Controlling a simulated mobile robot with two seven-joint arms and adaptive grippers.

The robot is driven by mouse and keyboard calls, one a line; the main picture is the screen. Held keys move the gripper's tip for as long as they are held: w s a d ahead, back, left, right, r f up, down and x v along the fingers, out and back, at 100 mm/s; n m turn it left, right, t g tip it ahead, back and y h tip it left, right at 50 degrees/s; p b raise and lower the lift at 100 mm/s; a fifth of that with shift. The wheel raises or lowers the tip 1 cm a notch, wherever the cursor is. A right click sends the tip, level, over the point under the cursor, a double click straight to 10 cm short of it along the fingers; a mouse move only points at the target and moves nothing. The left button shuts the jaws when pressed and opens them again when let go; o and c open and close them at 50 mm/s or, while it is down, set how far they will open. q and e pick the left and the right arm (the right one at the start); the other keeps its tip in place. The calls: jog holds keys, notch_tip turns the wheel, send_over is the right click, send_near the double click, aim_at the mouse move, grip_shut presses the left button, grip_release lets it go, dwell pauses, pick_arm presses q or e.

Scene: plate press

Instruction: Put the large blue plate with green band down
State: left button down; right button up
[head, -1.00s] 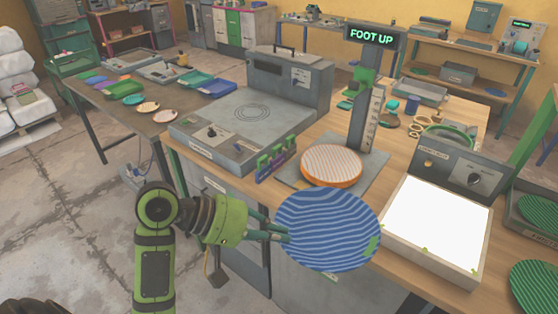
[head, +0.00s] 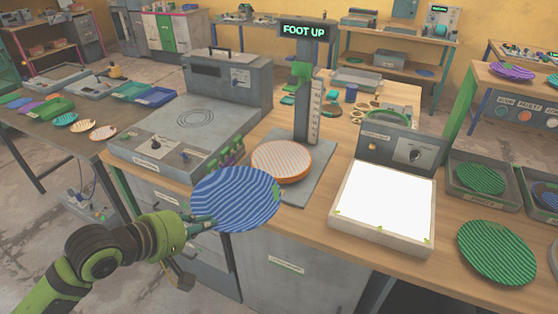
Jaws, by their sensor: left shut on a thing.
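The large blue striped plate (head: 236,200) shows in the head view, with a small green patch at its right edge. My left gripper (head: 208,222) is shut on the plate's lower left rim. The plate is held up in front of the bench's front edge, slightly tilted. It hides part of the bench and the near side of the press base. My right gripper is not in view.
An orange-rimmed striped plate (head: 281,160) lies on the press base (head: 316,180) under the "FOOT UP" sign (head: 304,30). A lit white panel (head: 384,207) stands right of it. Green plates (head: 497,252) lie further right. Bare wooden bench (head: 300,222) shows between press and panel.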

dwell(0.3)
pick_arm(q)
jog(key=s+a+r+m+g+h, duration=0.2)
jog(key=s+m, duration=0.1)
jog(key=s, duration=0.5)
jog(key=shift+a+r, duration=0.35)
jog(key=shift+s, duration=0.15)
